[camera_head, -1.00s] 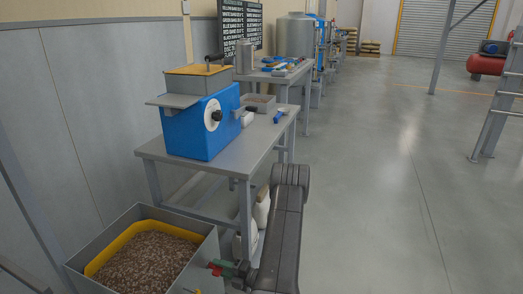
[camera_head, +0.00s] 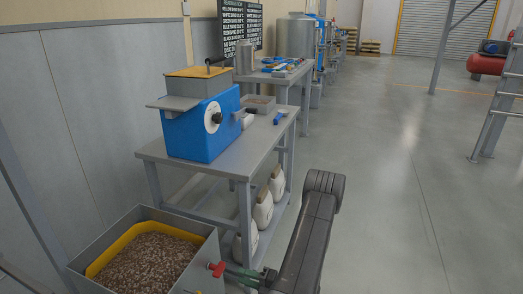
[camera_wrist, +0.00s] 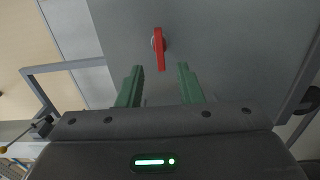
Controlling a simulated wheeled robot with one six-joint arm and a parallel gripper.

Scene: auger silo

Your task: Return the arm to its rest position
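My gripper (camera_wrist: 160,74) shows two green fingers spread apart with nothing between them in the wrist view. In the head view my gripper (camera_head: 232,268) is low in the picture, just right of the grey bin. My dark arm reaches up from the bottom edge, right of the workbench. A red handle (camera_wrist: 158,46) on a grey panel lies beyond the fingertips, apart from them. The red handle also shows in the head view (camera_head: 216,268), close to the fingers at the bin's right side.
The grey bin (camera_head: 213,251) holds brown pellets in a yellow-edged opening. Open floor (camera_head: 400,180) lies to the right.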

